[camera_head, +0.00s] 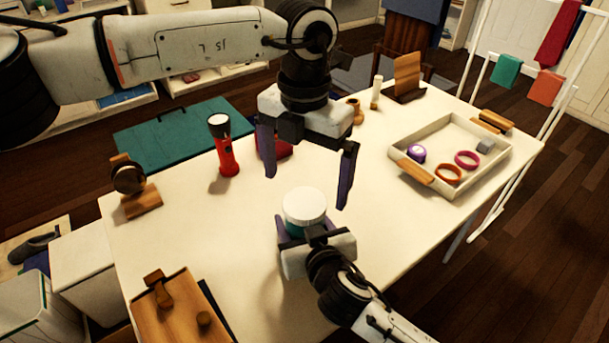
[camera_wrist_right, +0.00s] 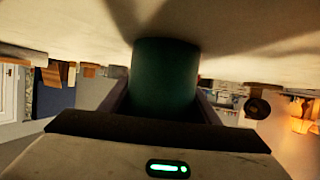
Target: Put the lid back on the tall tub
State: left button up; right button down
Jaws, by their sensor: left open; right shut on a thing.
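The tall tub is a teal cylinder (camera_wrist_right: 165,75) in the right wrist view, standing between the fingers of my right gripper (camera_wrist_right: 162,103). In the head view a round white lid (camera_head: 304,204) covers its top, with a thin teal band of the tub below. The lid looks level; I cannot tell whether it is fully seated. My right gripper is shut on the tub's side, low at the table. My left gripper (camera_head: 306,188) is open and empty, pointing down above and just behind the lid, its fingers spread wider than the lid.
The white table (camera_head: 375,235) is clear to the right of the tub. A red flashlight (camera_head: 225,150) stands at left behind, and a red object (camera_head: 272,147) lies partly hidden behind my left gripper. A shallow tray (camera_head: 452,190) with rings is at right; a wooden board (camera_head: 178,308) lies front left.

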pick_arm(q)
jog(key=shift+r, duration=0.1)
notch_tip(320, 180, up, 12)
dwell(0.4)
pick_arm(e)
jog(key=c, duration=0.6)
grip_release()
jog(key=shift+o, duration=0.2)
pick_arm(q)
jog(key=shift+r+p, duration=0.2)
jog(key=shift+p, duration=0.1)
pick_arm(e)
jog(key=v, duration=1)
jog(key=shift+s+r, duration=0.1)
jog(key=shift+s, duration=0.05)
